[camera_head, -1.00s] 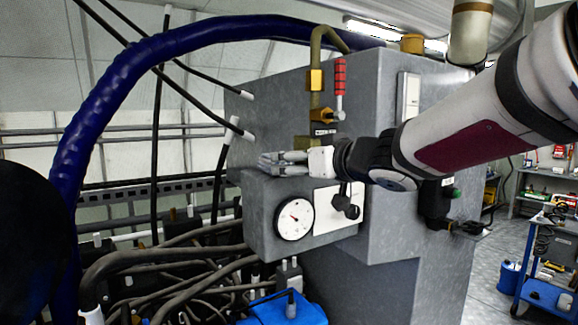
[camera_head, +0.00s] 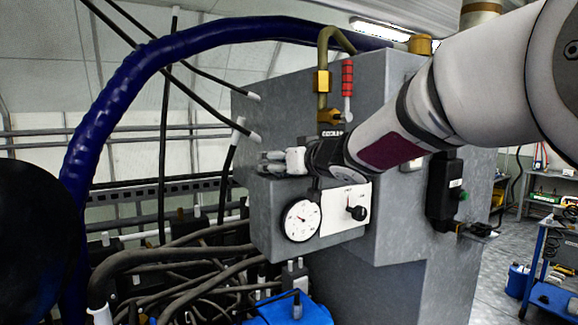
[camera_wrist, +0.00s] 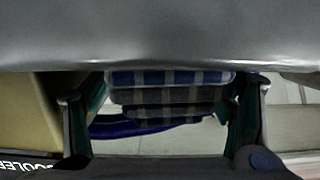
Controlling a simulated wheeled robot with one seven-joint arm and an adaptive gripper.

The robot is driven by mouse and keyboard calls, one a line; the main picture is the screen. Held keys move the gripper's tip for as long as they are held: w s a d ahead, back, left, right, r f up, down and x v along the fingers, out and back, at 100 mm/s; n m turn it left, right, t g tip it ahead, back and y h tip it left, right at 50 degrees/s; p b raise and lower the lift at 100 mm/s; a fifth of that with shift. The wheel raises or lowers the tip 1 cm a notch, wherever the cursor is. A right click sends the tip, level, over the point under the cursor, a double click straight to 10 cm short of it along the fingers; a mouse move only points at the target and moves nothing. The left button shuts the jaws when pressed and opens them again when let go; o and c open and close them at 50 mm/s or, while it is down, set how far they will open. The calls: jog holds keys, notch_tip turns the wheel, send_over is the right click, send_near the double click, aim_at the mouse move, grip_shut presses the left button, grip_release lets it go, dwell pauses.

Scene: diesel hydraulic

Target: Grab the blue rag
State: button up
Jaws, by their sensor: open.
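A folded checked cloth with blue, grey and dark bands, the blue rag (camera_wrist: 170,79), shows in the wrist view. It appears between the two fingers of my open gripper (camera_wrist: 165,115), with gaps visible on both sides. In the head view my gripper (camera_head: 272,161) is low over the top of the grey box that carries a round gauge. I cannot clearly make out the rag there, as the gripper and wrist cover that spot.
The round gauge (camera_head: 301,220) and a black knob (camera_head: 357,212) face forward under my wrist. A red-handled valve (camera_head: 347,78) and brass fitting (camera_head: 322,82) stand just behind. A thick blue hose (camera_head: 95,125) arches at left above dark hoses. A blue cart (camera_head: 548,295) stands far right.

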jog(key=c, duration=1.3)
